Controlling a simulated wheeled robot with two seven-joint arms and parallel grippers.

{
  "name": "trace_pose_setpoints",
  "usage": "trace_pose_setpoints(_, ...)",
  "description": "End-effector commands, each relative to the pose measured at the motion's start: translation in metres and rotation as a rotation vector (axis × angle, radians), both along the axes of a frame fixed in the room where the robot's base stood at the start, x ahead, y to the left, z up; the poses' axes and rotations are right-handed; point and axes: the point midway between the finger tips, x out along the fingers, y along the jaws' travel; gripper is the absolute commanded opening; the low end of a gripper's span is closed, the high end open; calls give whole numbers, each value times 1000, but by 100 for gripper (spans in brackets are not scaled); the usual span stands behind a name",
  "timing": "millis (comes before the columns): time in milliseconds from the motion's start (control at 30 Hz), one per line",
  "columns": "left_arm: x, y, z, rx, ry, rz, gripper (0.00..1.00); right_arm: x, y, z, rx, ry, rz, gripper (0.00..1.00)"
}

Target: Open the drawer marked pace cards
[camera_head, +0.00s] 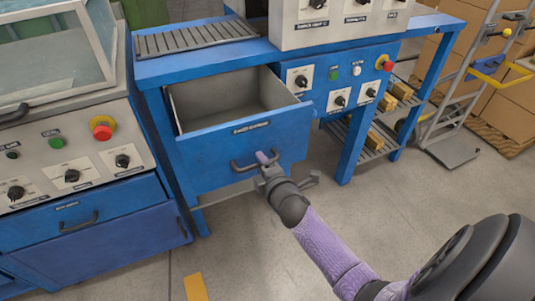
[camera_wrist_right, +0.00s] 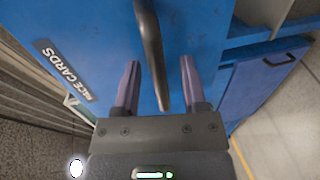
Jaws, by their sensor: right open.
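The blue drawer (camera_head: 225,155) under the middle bench stands pulled out, with its empty grey inside showing. Its label reads "PACE CARDS" (camera_wrist_right: 65,70) in the right wrist view; in the head view it is too small to read. The dark bar handle (camera_head: 243,165) is on the drawer front, and it also shows in the right wrist view (camera_wrist_right: 151,50). My right gripper (camera_head: 270,164) is at the handle, its fingers (camera_wrist_right: 160,65) open with the bar between them in the picture. Whether a finger touches the bar is unclear. My left gripper is not in view.
A left cabinet (camera_head: 90,240) has its own handled drawer, knobs and a red button. A control panel (camera_head: 345,85) is right of the open drawer. A hand truck (camera_head: 450,145) and cardboard boxes (camera_head: 510,105) stand at the right. The floor (camera_head: 240,240) in front is mostly clear.

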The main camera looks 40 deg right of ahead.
Motion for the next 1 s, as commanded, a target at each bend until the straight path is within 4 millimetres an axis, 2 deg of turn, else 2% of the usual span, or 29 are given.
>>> trace_pose_setpoints(200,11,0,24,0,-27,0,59,-48,12,16,3,-1,-2,54)
trace_pose_setpoints(300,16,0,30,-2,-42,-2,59,-68,16,19,2,1,-1,54)
trace_pose_setpoints(400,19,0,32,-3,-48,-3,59,-81,20,20,2,0,0,54)
trace_pose_setpoints(900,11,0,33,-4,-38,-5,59,-86,21,18,6,4,-1,54)
trace_pose_setpoints(967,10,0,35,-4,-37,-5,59,-90,24,6,50,34,-5,54)
trace_pose_setpoints(1000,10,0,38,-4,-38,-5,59,-98,28,-11,115,80,-13,54)
